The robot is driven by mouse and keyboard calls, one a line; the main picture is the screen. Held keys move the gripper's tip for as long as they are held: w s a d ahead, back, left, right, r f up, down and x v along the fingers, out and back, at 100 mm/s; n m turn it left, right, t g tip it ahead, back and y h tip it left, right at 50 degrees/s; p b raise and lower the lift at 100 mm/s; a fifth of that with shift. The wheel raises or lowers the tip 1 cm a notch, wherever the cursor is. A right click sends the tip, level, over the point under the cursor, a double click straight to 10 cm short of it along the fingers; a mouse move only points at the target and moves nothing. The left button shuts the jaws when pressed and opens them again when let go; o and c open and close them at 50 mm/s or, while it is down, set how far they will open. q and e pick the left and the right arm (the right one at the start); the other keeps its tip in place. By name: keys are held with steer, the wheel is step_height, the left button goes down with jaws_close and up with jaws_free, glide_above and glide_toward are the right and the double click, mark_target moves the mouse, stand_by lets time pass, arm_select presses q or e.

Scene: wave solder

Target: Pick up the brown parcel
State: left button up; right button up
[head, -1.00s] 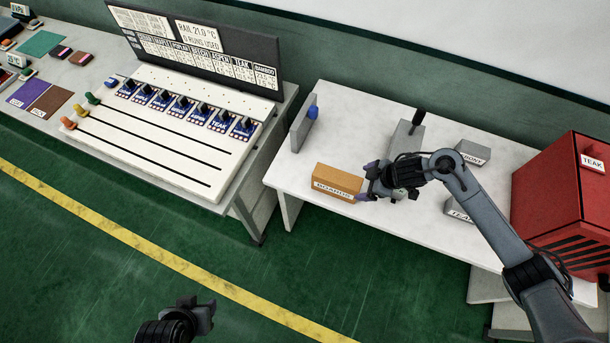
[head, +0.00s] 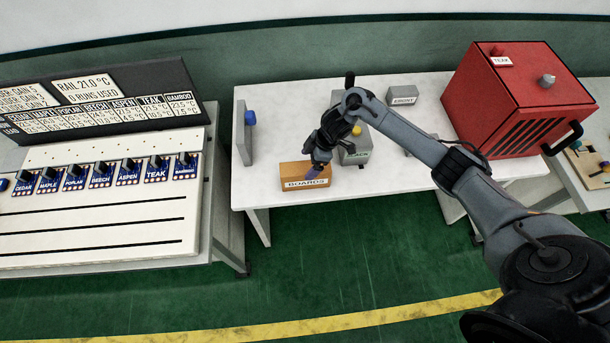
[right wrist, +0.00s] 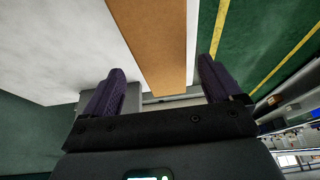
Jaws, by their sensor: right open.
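The brown parcel (head: 292,176) is a box with a white label reading BOARDS. It lies near the front edge of the white table, left of the middle, in the head view. My right gripper (head: 316,171) is at the parcel's right end. In the right wrist view the parcel (right wrist: 158,45) extends between the two purple fingers of my right gripper (right wrist: 160,88). The fingers are open, with a gap on each side of the parcel. My left gripper is not in view.
A grey box with a yellow button (head: 355,152) stands right behind my right gripper. A grey upright plate with a blue knob (head: 241,135) is at the left. A red TEAK machine (head: 510,100) stands on the right. A slotted panel (head: 90,215) is farther left.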

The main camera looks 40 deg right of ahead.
mark_target(306, 167)
steer(key=x, duration=0.4)
steer(key=shift+s+a+f, duration=0.1)
steer(key=shift+s+f, duration=0.1)
steer(key=shift+w+a+f, duration=0.15)
steer(key=shift+w+f, duration=0.05)
steer(key=shift+f, duration=0.3)
steer(key=shift+f, duration=0.2)
steer(key=shift+c, duration=0.4)
steer(key=c, duration=1.2)
steer(key=shift+c, duration=0.9)
steer(key=shift+r, duration=0.1)
